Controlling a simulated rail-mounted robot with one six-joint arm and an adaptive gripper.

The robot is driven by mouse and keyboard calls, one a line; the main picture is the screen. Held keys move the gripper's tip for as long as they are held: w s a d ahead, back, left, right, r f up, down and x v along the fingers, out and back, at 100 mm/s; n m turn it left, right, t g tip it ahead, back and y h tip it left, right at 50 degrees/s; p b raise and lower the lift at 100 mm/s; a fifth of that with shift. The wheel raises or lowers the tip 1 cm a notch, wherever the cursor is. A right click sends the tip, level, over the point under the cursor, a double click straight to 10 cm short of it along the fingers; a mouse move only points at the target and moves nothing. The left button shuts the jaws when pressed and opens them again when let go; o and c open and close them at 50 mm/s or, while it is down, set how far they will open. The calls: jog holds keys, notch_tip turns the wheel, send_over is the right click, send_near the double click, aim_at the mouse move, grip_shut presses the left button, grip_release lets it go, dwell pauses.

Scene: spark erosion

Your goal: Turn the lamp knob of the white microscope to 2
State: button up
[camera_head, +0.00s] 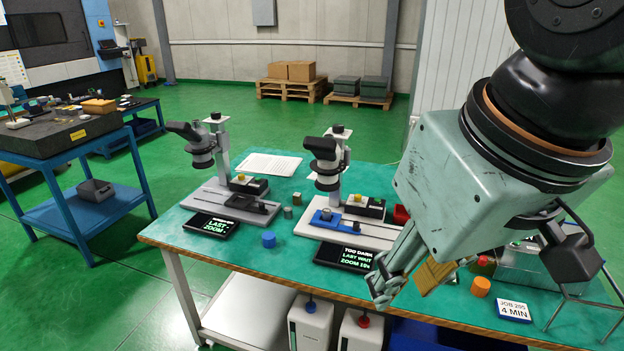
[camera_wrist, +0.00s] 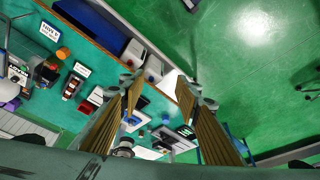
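Two microscopes stand on the green table. The right one (camera_head: 327,165) has a whitish base plate (camera_head: 308,226) with a blue piece (camera_head: 326,219) on it. A black box (camera_head: 364,207) with a small yellow knob (camera_head: 358,198) sits on that base; the knob's setting is too small to read. The left microscope (camera_head: 203,148) has a grey base and a similar box with a yellow knob (camera_head: 241,178). My gripper (camera_head: 405,280) is open and empty, in front and to the right of the right microscope. Its parted fingers also show in the wrist view (camera_wrist: 160,88).
A dark display (camera_head: 344,256) reading "TOO DARK" lies before the right microscope; another (camera_head: 208,225) lies before the left. A blue cylinder (camera_head: 269,240), an orange cylinder (camera_head: 480,286) and a job card (camera_head: 513,310) are near the front edge. A red block (camera_head: 400,214) is beside my gripper.

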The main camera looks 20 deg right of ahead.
jog(key=w+d+r+n+p, duration=0.1)
jog(key=w+r+n+p, duration=0.15)
jog(key=w, duration=0.65)
jog(key=w+d+r+n+p, duration=0.1)
jog(key=w+r, duration=0.3)
jog(key=w, duration=0.5)
jog(key=n+g+y+p, duration=0.2)
jog(key=n+y+p, duration=0.2)
jog(key=n+p, duration=0.5)
send_over(359, 196)
jog(key=s+d+p, duration=0.1)
jog(key=s+d, duration=0.2)
jog(key=d, duration=0.1)
notch_tip(359, 196, down, 25)
jog(key=m, duration=0.1)
jog(key=shift+d+f, duration=0.4)
jog(key=shift+d, duration=0.1)
jog(key=shift+w+a+f, duration=0.1)
jog(key=shift+w+x, duration=0.2)
jog(key=shift+x, duration=6.5)
